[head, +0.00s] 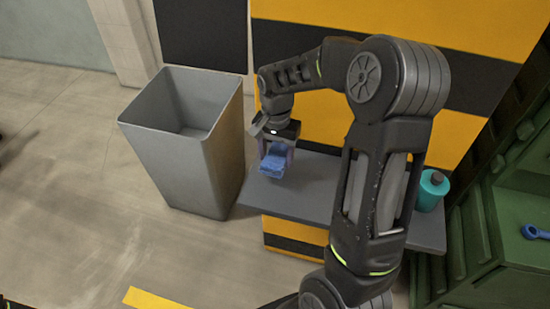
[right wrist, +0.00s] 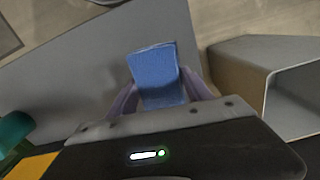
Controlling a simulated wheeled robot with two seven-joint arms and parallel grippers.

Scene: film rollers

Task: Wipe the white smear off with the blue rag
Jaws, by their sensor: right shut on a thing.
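The blue rag (head: 273,163) is held between the fingers of my right gripper (head: 276,155), over the left end of the grey shelf (head: 310,188). In the right wrist view the rag (right wrist: 158,75) sits between the two purplish fingers (right wrist: 160,95), with the grey shelf (right wrist: 80,75) behind it. I cannot tell whether the rag touches the shelf. I see no white smear in either view; my right arm hides part of the shelf. My left gripper is not in view.
A grey open bin (head: 190,145) stands on the floor left of the shelf; it also shows in the right wrist view (right wrist: 280,85). A teal bottle (head: 431,190) stands at the shelf's right end. A green crate (head: 520,215) with a blue tool (head: 537,232) is at the right.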

